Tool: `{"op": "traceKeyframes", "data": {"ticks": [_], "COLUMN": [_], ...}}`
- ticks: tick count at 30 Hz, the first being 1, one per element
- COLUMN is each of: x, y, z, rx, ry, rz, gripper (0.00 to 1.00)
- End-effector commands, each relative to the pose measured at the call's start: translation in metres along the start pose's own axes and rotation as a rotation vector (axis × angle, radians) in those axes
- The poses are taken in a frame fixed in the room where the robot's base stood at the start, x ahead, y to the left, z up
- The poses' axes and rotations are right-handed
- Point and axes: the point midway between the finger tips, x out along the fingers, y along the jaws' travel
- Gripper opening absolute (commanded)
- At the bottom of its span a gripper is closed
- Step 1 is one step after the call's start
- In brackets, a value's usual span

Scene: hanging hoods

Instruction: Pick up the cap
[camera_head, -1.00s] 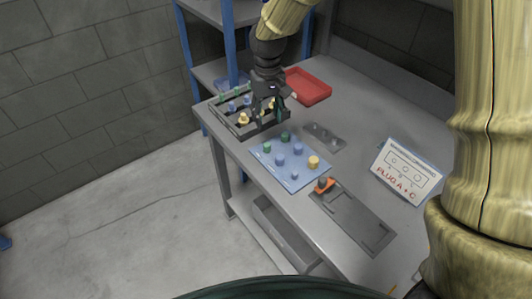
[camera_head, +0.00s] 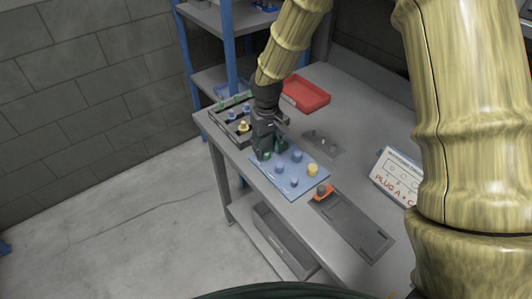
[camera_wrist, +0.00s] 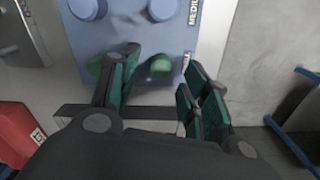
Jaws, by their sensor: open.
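Several caps stand on a blue mat (camera_head: 309,187): blue caps (camera_head: 297,156), a yellow cap (camera_head: 312,170) and two green caps. In the wrist view one green cap (camera_wrist: 160,66) shows in the gap between my fingers. My gripper (camera_head: 268,153) is open and empty, pointing down over the mat's far left edge. It hides most of the green caps in the head view. In the wrist view my open gripper (camera_wrist: 163,75) spans one green cap without visibly closing on it.
A dark divided tray (camera_head: 222,121) with more caps stands behind my gripper. A red bin (camera_head: 305,93) is at the back. A grey plate (camera_head: 323,143), an orange-and-grey piece (camera_head: 321,193) on a dark fixture (camera_head: 352,228) and a "PLUG A + C" sign (camera_head: 393,177) lie to the right.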

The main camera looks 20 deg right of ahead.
Motion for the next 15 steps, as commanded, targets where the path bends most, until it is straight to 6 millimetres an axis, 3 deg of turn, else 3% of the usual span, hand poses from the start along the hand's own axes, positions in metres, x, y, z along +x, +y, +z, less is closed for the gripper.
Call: {"op": "traceKeyframes", "data": {"ticks": [7, 15], "x": [0.022, 0.025], "y": [0.0, -0.001], "z": [0.001, 0.001], "rx": [0.0, 0.0], "ry": [-0.001, 0.001], "rz": [0.001, 0.0], "gripper": [0.47, 0.47]}}
